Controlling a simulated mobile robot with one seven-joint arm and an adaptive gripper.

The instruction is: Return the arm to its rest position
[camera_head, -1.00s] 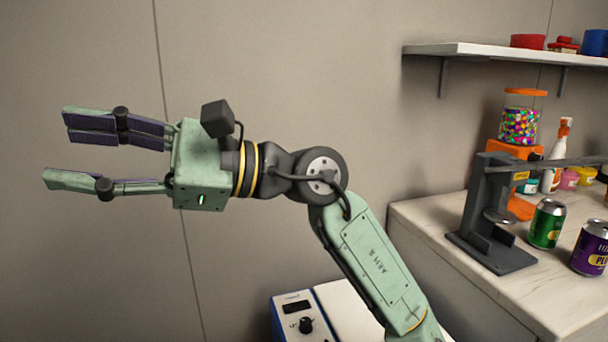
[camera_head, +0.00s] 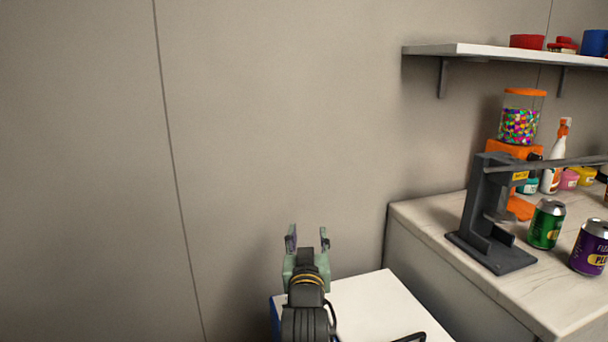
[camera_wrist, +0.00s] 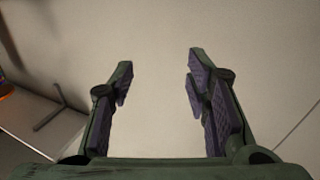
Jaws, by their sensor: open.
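My gripper (camera_head: 307,238) is low in the middle of the head view, above a white-topped surface, with its fingers toward the wall. It is open and empty. In the wrist view the two purple-padded fingers (camera_wrist: 160,85) stand apart with only the plain wall (camera_wrist: 155,40) between them. My forearm is mostly below the picture's lower edge.
A marble-topped counter (camera_head: 425,218) at right holds a dark grey press (camera_head: 480,215), a green can (camera_head: 547,224), a purple can (camera_head: 591,247) and an orange candy dispenser (camera_head: 518,120). A white shelf (camera_head: 480,52) is above. The left wall area is clear.

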